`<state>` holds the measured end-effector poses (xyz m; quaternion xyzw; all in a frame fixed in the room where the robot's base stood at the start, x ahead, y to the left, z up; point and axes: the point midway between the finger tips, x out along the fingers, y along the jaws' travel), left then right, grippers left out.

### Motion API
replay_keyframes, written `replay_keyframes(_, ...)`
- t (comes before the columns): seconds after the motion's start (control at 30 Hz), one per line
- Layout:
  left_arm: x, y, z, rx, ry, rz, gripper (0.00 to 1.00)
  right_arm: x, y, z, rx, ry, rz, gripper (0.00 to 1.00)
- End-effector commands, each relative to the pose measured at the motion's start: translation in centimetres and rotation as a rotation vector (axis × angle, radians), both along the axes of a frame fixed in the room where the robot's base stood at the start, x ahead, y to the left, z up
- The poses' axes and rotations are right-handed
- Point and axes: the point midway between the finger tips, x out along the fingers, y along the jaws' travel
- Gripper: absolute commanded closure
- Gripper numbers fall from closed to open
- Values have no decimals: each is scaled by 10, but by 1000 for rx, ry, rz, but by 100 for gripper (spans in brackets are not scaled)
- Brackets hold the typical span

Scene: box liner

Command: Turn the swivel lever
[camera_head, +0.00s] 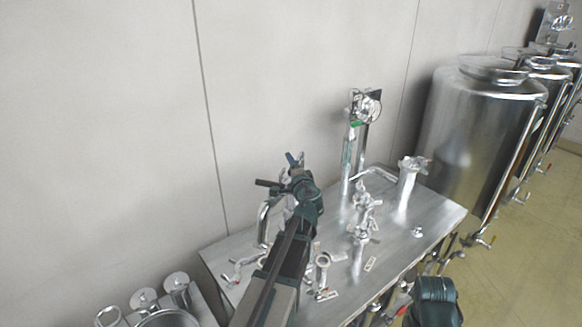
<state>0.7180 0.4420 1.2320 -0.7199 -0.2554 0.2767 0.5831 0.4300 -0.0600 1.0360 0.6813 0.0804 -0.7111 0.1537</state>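Several small metal valves and levers stand on a steel table (410,240). One lever (240,268) lies near the left edge with a reddish tip, and another lever (325,294) with a red mark lies near the front. I cannot tell which one is the swivel lever. My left arm reaches up over the table, and its gripper (287,170) is above the table's back left, close to a curved metal pipe (264,220). The fingers are small and partly hidden by the wrist, so their opening is unclear. Only a dark link of my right arm shows at bottom right; its gripper is out of view.
A tall metal post with a gauge-like head (366,106) rises at the table's back. A short upright fitting (408,185) stands to the right. Large steel tanks (475,135) line the right side. More metal vessels (165,318) are at bottom left. A pale wall is behind.

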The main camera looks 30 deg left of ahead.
Motion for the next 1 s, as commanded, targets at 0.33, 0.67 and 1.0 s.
replay_keyframes(0.33, 0, 0, 0, 0, 0, 0, 55, 0, 0, 0, 0, 0, 0, 50)
replay_keyframes(0.67, 0, 0, 0, -1, -1, 0, 100, 0, 0, 0, 0, 0, 0, 50)
replay_keyframes(1.0, 0, 0, 0, -1, 0, 0, 100, 0, 0, 0, 0, 0, 0, 50)
